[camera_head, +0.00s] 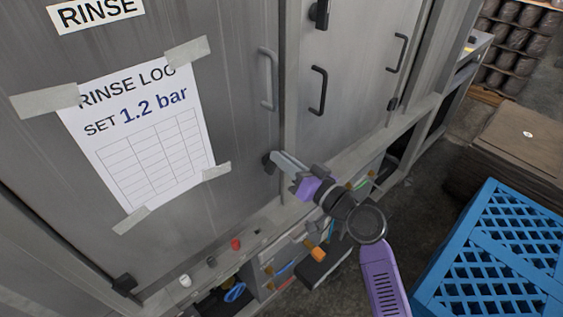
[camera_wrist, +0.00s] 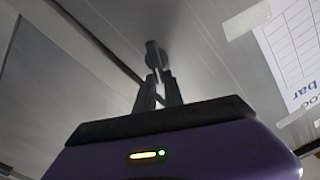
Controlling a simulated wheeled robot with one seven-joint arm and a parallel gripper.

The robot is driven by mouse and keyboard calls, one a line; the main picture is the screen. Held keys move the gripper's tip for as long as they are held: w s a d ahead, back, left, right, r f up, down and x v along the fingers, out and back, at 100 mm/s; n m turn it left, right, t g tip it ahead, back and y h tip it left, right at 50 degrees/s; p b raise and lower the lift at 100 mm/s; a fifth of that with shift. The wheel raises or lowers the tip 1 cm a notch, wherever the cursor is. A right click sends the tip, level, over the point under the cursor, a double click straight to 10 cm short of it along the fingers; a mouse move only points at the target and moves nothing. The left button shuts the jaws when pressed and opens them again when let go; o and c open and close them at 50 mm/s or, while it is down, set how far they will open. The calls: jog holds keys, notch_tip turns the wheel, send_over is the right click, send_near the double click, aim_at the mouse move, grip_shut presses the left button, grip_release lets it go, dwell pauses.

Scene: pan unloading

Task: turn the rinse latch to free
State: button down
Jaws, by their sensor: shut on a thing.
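The rinse latch (camera_head: 268,163) is a small dark piece on the right edge of the grey rinse door (camera_head: 235,130), low beside the door gap. In the wrist view the latch (camera_wrist: 152,57) shows as a dark round base with a narrow bar pointing at my gripper. My gripper (camera_head: 279,163) reaches it from the right, and its fingers are shut on the latch. In the wrist view the fingertips (camera_wrist: 158,80) close around the bar's near end. The fingers hide part of the latch.
A taped rinse log sheet (camera_head: 150,140) is on the door, left of the latch. A grey handle (camera_head: 268,80) stands above it. A ledge (camera_head: 250,232) with small knobs runs below. A blue crate (camera_head: 500,260) stands at the lower right.

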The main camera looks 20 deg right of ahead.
jog(key=m, duration=0.4)
jog(key=d+f+m, duration=0.1)
jog(key=m, duration=0.3)
jog(key=f+m, duration=0.1)
jog(key=m, duration=0.3)
jog(key=shift+w+d+f+p, duration=0.1)
jog(key=shift+w+d+p, duration=0.1)
jog(key=shift+p, duration=0.15)
jog(key=c, duration=1.4)
grip_release()
jog(key=shift+c, duration=0.2)
jog(key=shift+s, duration=0.1)
jog(key=b+v, duration=0.1)
jog(key=v, duration=0.6)
jog(key=shift+s, duration=0.3)
